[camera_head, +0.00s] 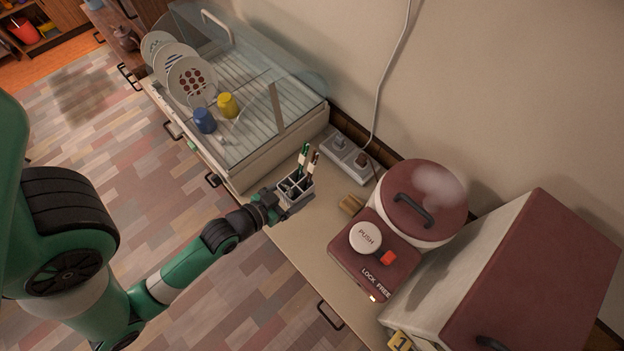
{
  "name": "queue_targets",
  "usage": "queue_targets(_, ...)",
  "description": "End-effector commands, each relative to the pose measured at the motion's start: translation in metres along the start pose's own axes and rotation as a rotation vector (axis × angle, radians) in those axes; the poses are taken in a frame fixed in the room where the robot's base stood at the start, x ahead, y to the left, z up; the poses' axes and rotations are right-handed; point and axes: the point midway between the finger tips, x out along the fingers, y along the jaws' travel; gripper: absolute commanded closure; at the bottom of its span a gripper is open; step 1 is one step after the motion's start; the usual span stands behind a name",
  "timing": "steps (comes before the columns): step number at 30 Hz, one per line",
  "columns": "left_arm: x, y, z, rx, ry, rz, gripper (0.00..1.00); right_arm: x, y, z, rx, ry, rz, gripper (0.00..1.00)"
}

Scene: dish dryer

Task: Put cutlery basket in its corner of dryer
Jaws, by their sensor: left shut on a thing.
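The cutlery basket (295,187) is a small grey divided box with several upright utensils in it, green and brown handles showing. My left gripper (273,204) is shut on its left side. The basket is over the counter, just right of the dish dryer; I cannot tell whether it touches the counter. The dish dryer (255,160) has a ribbed rack, a pale front and a raised clear cover. It holds several plates (191,80) at the far left, a blue cup (205,120) and a yellow cup (228,105). The dryer's near right part looks empty. My right gripper is not in view.
A socket block (346,152) with a cable sits by the wall. Bare counter (310,240) lies before the basket.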

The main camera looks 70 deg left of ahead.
Motion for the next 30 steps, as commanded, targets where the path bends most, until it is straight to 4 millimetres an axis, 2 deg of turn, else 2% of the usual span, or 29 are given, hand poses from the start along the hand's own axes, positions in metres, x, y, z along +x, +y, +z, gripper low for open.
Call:
queue_targets(2,0.024,-0.003,0.001,0.000,0.005,-0.002,0.74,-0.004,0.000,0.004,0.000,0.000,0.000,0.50)
queue_targets(3,0.034,-0.004,0.011,0.000,0.000,0.000,0.74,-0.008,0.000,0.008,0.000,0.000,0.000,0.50)
queue_targets(9,0.072,-0.007,0.032,0.000,0.000,0.001,0.74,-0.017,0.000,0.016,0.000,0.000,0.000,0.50)
queue_targets(17,0.084,-0.008,0.037,0.002,0.000,0.001,0.74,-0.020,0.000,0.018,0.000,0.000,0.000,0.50)
queue_targets(21,0.095,-0.008,0.061,0.001,-0.004,0.002,0.74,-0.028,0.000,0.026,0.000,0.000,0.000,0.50)
queue_targets(23,0.098,-0.008,0.066,0.001,-0.002,0.002,0.74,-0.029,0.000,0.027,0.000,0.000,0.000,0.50)
queue_targets(30,0.097,-0.008,0.065,0.002,0.000,0.002,0.74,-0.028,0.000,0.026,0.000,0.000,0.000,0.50)
